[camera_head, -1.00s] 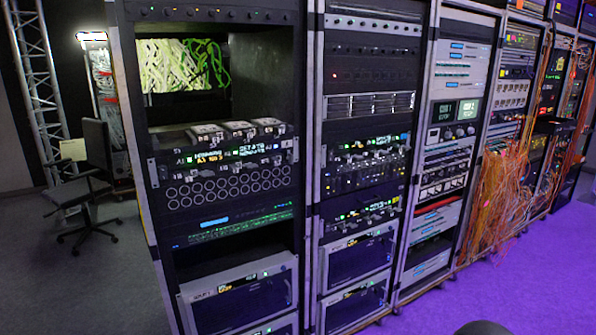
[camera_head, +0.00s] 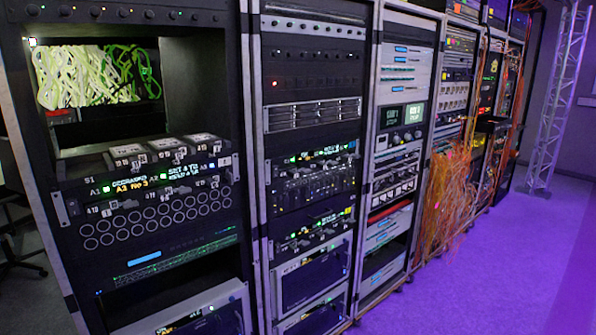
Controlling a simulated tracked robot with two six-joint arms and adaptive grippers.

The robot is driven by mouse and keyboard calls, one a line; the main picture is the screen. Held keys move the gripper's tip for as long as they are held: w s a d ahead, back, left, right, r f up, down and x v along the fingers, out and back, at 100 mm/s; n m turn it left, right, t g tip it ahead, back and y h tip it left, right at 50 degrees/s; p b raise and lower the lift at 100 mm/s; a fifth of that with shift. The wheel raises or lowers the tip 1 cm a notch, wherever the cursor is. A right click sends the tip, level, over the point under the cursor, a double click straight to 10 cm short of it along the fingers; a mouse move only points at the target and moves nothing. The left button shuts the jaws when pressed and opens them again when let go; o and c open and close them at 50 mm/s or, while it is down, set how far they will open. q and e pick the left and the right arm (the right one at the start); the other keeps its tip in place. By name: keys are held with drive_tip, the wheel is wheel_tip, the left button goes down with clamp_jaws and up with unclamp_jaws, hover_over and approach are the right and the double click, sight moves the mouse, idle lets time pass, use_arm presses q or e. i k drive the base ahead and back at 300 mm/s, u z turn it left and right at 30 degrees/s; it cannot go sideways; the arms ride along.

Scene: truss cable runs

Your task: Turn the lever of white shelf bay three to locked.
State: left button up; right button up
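No white shelf with numbered bays and no lever that I can make out shows in the head view. Neither of my grippers is in the picture. The view is filled by a row of tall equipment racks, the nearest one (camera_head: 150,270) at the left and the second one (camera_head: 315,145) beside it.
Further racks recede to the right, with orange cables (camera_head: 447,205) hanging in front of them. A metal truss (camera_head: 556,95) stands at the far right. The purple-lit floor (camera_head: 480,275) at the lower right is clear. The rack fronts form a wall on the left.

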sight(228, 176)
drive_tip(key=z, duration=0.3)
drive_tip(key=i, duration=1.05)
